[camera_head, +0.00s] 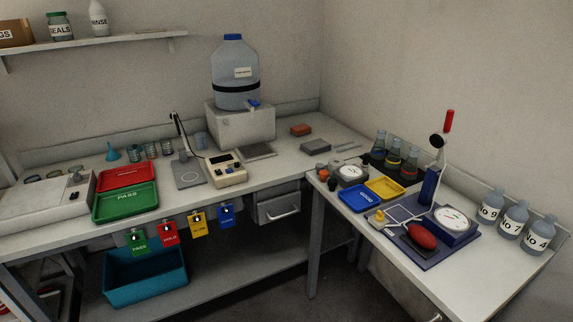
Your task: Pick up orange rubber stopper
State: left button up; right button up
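A small orange stopper-like piece (321,167) stands near the left corner of the right-hand bench. It is small in the picture, so its exact shape is hard to tell. A brownish piece (324,175) and a black piece (332,183) stand close in front of it, beside a round-dialled device (351,172). Neither of my grippers shows in the head view.
Blue (360,208) and yellow (384,195) trays lie in front of the stoppers. Several flasks (393,160) stand behind the yellow tray. A dark blue board (431,253) carries a gauge (451,219) and red bulb (422,235). Labelled bottles (513,217) stand right.

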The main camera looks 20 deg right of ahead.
aim_at(324, 174)
jog(key=z, duration=0.1)
jog(key=i, duration=1.05)
jog(key=z, duration=0.35)
